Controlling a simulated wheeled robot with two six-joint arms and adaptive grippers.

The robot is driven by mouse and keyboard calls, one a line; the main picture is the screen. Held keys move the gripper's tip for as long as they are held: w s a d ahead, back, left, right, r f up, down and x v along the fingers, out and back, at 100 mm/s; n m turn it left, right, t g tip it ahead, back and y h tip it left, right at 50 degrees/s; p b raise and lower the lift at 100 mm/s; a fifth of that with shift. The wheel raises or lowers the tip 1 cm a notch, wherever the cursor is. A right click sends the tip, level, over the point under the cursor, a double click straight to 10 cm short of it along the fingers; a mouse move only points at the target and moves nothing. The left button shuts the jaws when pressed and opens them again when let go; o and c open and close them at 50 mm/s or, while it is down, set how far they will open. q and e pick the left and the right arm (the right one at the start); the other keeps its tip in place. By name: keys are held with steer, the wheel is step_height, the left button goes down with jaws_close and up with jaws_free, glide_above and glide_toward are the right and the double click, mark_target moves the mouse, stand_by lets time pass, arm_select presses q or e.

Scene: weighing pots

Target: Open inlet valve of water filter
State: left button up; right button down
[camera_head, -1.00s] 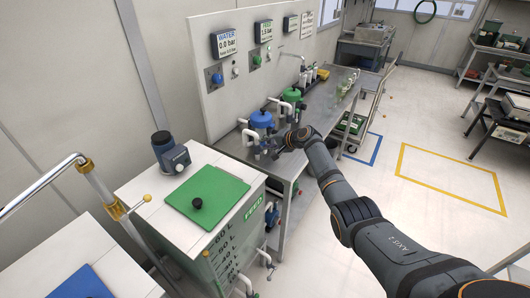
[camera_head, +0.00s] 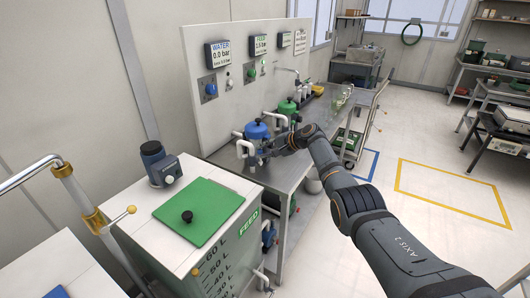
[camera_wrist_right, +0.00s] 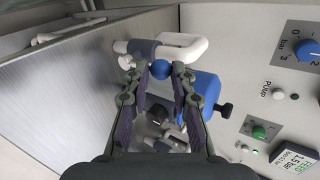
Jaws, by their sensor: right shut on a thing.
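The water filter (camera_head: 257,131) with its blue top stands on the metal bench below the WATER display, with white pipes at its side. My right gripper (camera_head: 267,149) reaches it from the right, at its front. In the right wrist view, the blue ball-shaped valve handle (camera_wrist_right: 161,70) sits between the fingertips of my right gripper (camera_wrist_right: 165,75), which is shut on it. A white pipe (camera_wrist_right: 180,48) runs just beyond the handle, and the blue filter body shows behind the right finger (camera_wrist_right: 204,88). The handle is hidden in the head view. My left gripper is out of view.
A green-topped filter (camera_head: 287,107) stands behind the blue one. The WATER display (camera_head: 219,55) reads 0.0 bar, above a blue knob (camera_head: 211,88). The FEED tank (camera_head: 188,243) with a green lid (camera_head: 199,212) stands at front left. Open floor lies to the right.

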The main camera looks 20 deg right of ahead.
steer(key=c, duration=1.3)
jaws_free()
steer(key=shift+s+f, duration=0.15)
steer(key=shift+f, duration=0.25)
steer(key=shift+o, duration=1.3)
steer(key=shift+r, duration=0.1)
steer(key=shift+r, duration=0.15)
steer(key=v, duration=1.1)
steer(key=shift+d+r, duration=0.2)
steer(key=shift+d, duration=0.05)
steer(key=shift+s, duration=0.1)
